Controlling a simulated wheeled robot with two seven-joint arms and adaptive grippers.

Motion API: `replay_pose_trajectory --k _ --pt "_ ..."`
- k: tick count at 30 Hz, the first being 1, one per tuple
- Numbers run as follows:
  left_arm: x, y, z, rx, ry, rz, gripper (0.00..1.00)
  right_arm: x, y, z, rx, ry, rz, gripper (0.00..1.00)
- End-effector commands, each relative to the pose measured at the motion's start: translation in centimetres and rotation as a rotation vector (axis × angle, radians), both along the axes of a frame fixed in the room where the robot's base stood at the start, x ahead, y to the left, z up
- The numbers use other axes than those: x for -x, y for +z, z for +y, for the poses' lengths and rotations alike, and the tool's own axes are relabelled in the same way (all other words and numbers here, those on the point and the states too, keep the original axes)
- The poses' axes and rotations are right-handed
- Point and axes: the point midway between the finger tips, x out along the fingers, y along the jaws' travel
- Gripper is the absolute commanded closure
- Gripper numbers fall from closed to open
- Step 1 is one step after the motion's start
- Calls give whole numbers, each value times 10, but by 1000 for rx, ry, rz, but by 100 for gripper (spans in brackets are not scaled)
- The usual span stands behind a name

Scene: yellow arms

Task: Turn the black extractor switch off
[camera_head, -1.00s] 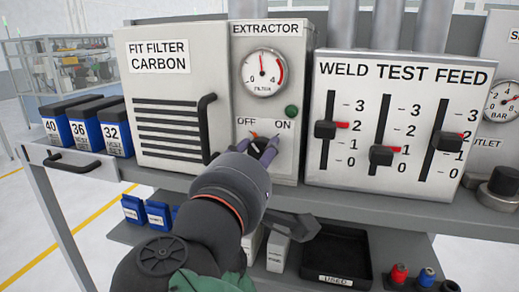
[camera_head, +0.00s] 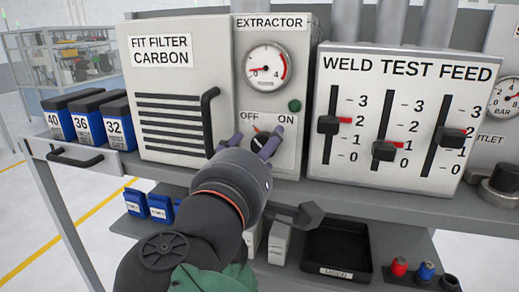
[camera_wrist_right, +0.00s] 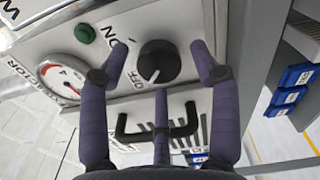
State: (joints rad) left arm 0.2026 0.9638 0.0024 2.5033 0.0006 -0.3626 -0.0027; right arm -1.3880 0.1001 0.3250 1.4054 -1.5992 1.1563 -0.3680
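The black extractor switch (camera_head: 259,142) is a round knob on the grey extractor panel (camera_head: 283,25), below the OFF and ON labels. In the right wrist view the knob (camera_wrist_right: 158,61) shows whole, with its white mark towards the lower left, the OFF side. The ON label (camera_wrist_right: 116,62) shows at upper left there. My right gripper (camera_head: 257,143) is in front of the knob, its fingers spread around it. In the wrist view the fingertips (camera_wrist_right: 160,66) stand apart from the knob and hold nothing. My left gripper is not in view.
The filter gauge (camera_head: 264,66) reads near 0, with a green lamp (camera_head: 294,105) below right. A black handle (camera_head: 208,120) sticks out left of the gripper. The weld test feed panel (camera_head: 400,130) with three sliders stands to the right.

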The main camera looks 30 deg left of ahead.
Motion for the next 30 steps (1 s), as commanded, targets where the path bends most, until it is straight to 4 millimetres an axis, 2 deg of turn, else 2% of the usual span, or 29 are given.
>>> replay_pose_trajectory --k 8,11,21,24,30 --pt "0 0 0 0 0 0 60 2 -1 -1 0 -2 2 37" --pt "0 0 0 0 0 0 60 11 -1 -2 -1 -1 2 37" --pt "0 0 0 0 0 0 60 60 -1 -13 1 1 0 37" --pt "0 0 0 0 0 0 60 68 -1 -15 1 1 1 37" --pt "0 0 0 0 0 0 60 73 -1 -17 1 -1 2 37"
